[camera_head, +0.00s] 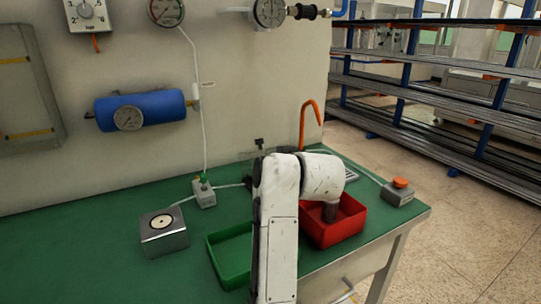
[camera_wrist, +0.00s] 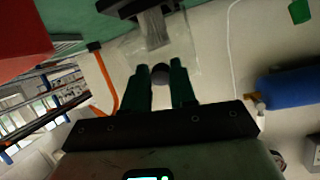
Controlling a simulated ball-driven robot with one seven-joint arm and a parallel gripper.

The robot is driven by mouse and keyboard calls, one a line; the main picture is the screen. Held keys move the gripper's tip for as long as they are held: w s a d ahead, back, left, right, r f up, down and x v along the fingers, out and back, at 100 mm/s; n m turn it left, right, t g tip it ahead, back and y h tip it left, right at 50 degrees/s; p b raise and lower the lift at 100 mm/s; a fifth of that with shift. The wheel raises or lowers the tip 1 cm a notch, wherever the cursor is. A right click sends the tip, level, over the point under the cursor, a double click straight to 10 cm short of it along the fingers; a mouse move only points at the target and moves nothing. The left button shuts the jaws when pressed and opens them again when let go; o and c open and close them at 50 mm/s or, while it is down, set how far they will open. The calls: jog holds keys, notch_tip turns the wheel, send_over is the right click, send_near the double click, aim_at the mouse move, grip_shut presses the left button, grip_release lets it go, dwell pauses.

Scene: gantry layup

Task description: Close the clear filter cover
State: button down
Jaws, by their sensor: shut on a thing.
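In the wrist view, my gripper (camera_wrist: 160,88) has its two dark green fingers closed around a small dark round knob (camera_wrist: 160,73). The knob appears to belong to the clear filter cover (camera_wrist: 190,55), a faint see-through panel behind the fingers. A grey ribbed block (camera_wrist: 153,25) shows beyond or through the panel. I cannot tell the cover's exact angle or whether it touches its seat.
A green bin (camera_head: 230,268) and a red bin (camera_head: 345,226) stand on the green bench (camera_head: 90,262) near my arm. A grey block with a round top (camera_head: 164,240) is at left. An orange hook (camera_head: 303,120) rises behind; a blue cylinder (camera_head: 150,108) is on the wall.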

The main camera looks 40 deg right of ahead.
jog(key=shift+s+f, duration=0.2)
jog(key=shift+f, duration=0.5)
jog(key=c, duration=1.2)
grip_release()
jog(key=shift+f, duration=0.1)
jog(key=shift+o, duration=1.3)
jog(key=shift+r, duration=0.2)
jog(key=shift+r, duration=0.1)
jog(key=shift+s+a+r, duration=0.1)
jog(key=shift+s+r, duration=0.05)
jog(key=shift+s, duration=0.1)
jog(key=p+v, duration=0.1)
jog(key=v, duration=0.9)
jog(key=shift+c, duration=0.2)
